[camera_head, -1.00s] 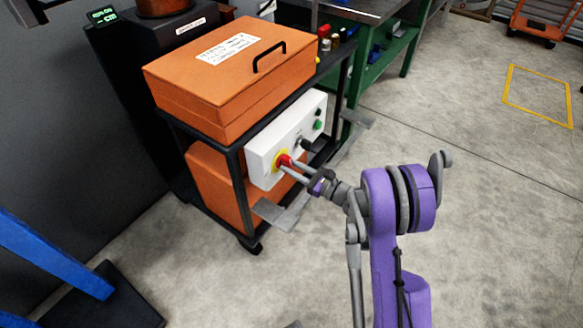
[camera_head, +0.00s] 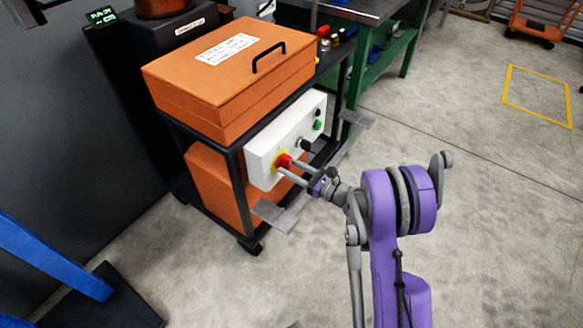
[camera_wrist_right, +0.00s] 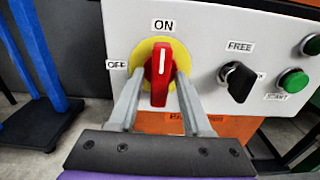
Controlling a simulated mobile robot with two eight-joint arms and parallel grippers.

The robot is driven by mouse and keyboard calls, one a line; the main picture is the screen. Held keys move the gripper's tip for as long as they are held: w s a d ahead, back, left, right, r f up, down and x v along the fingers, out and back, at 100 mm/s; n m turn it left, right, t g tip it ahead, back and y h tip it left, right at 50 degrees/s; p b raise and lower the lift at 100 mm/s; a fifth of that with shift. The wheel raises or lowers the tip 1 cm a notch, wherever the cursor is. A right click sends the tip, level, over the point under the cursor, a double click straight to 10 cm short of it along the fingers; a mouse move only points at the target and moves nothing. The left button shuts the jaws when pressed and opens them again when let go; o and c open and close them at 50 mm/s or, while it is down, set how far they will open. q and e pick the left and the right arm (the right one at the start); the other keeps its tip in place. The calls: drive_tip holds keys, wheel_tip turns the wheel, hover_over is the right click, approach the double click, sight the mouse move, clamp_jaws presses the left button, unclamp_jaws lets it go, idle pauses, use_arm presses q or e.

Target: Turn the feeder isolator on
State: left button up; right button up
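The feeder isolator is a red rotary handle (camera_wrist_right: 160,75) on a yellow disc (camera_wrist_right: 146,50), set on a white panel (camera_head: 262,160). In the right wrist view the handle stands upright, its white mark at the top towards the ON label (camera_wrist_right: 164,25). The OFF label (camera_wrist_right: 117,66) is on the left. In the head view the red handle (camera_head: 284,161) shows just beyond my fingertips. My right gripper (camera_wrist_right: 160,82) is open, one finger on each side of the handle; any light contact cannot be told. My left gripper is not in view.
A black selector knob (camera_wrist_right: 238,82) marked FREE and green buttons (camera_wrist_right: 293,82) sit right of the isolator. The panel is on a black cart (camera_head: 233,165) carrying an orange box (camera_head: 225,85). A blue frame (camera_head: 50,255) stands at left.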

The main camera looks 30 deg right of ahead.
drive_tip(key=shift+o, duration=0.3)
drive_tip(key=p+v, duration=0.1)
drive_tip(key=v, duration=0.9)
drive_tip(key=shift+s+d, duration=0.15)
drive_tip(key=shift+s, duration=0.2)
